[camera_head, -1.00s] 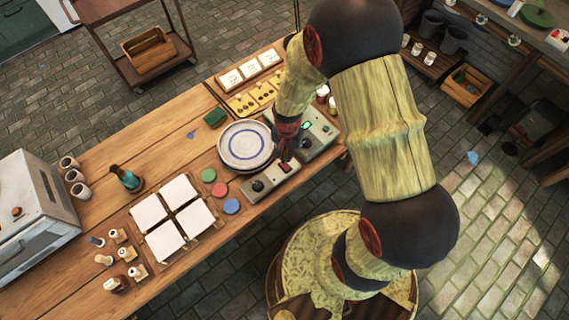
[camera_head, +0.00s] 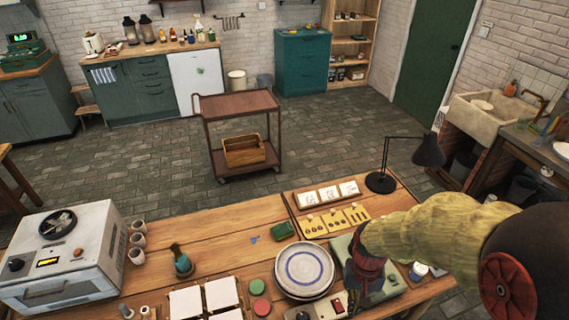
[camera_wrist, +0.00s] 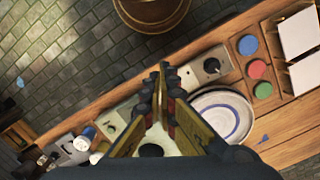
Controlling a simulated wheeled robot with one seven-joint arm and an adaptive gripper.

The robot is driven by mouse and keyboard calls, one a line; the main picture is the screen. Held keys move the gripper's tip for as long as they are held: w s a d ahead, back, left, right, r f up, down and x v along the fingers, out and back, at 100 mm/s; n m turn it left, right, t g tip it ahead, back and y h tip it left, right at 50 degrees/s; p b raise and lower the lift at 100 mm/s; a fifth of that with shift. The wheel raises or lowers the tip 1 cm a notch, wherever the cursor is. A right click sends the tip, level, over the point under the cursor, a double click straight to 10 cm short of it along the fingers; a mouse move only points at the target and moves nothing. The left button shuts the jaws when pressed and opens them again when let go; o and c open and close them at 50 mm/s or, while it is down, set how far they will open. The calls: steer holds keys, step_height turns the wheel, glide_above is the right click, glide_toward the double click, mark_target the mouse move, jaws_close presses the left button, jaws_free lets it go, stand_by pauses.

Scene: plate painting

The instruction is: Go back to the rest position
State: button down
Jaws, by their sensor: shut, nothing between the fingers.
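My gripper (camera_wrist: 162,72) is shut with nothing between its fingers. In the wrist view its fingertips are together, over the workbench by the grey control boxes. In the head view my gripper (camera_head: 368,285) is right of the stacked plates and partly hides the grey-green control box (camera_head: 341,250). The top plate (camera_head: 304,287) is white with a blue ring; it also shows in the wrist view (camera_wrist: 240,105), right of the fingers. A smaller control box with a knob (camera_wrist: 211,68) sits beside it. I cannot tell the gripper's exact height above the boxes.
A black desk lamp (camera_head: 383,182) stands at the bench's back right. A tile tray (camera_head: 326,197), a yellow stencil board (camera_head: 337,219), a green sponge (camera_head: 282,230), colour discs (camera_head: 257,287), white tiles (camera_head: 221,293) and a kiln (camera_head: 60,258) share the bench. A brown cart (camera_head: 237,105) stands behind.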

steer(key=s+r+n+t+b, duration=0.1)
steer(key=s+r+t+b, duration=0.2)
steer(key=r, duration=0.7)
steer(key=s+r+n+t+b, duration=0.1)
steer(key=s+r+t+b, duration=0.2)
steer(key=r, duration=0.6)
steer(key=shift+r+t, duration=0.4)
steer(key=shift+t, duration=0.1)
